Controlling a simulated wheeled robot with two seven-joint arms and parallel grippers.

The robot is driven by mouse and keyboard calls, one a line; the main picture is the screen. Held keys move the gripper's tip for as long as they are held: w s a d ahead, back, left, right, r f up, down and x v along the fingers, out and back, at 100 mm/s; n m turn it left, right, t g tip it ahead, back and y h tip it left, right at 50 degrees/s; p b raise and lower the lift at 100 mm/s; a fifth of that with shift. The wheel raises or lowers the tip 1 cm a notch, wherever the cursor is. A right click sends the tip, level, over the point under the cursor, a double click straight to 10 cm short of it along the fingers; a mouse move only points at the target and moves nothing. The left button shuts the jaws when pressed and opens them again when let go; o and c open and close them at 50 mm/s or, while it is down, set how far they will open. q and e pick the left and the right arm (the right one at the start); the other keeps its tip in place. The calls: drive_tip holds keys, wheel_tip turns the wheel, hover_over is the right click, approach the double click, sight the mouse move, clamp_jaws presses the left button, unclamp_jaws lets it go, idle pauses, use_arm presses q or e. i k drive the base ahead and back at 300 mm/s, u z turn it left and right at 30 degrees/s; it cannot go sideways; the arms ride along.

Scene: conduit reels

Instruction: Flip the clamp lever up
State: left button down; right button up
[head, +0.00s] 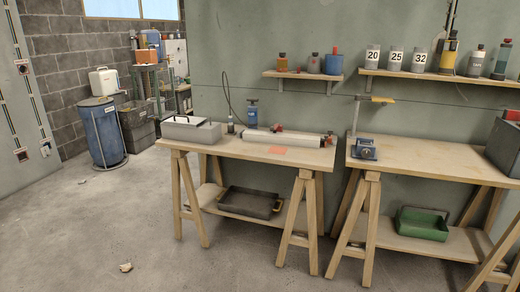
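A small blue clamp-like device (364,150) sits at the left end of the right workbench (435,158). Its details are too small to tell how a lever on it is set. On the left workbench (235,148), a long pale cylinder or bar (290,145) lies with small red and dark parts (328,138) at its right end. A blue upright device (252,113) stands behind it. I cannot tell for sure which part is the clamp lever. Neither of my grippers is in view.
Dark (250,202) and green (422,224) trays rest on the lower shelves. A blue barrel (103,133) stands back left. The floor in front is mostly clear, with small debris (126,267).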

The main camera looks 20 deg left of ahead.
sight(273, 129)
drive_tip(key=z, duration=0.1)
drive_tip(key=k, duration=0.1)
drive_tip(key=u, duration=0.9)
drive_tip(key=i, duration=0.95)
drive_tip(key=z, duration=0.45)
drive_tip(key=i, duration=0.8)
drive_tip(key=z, duration=0.8)
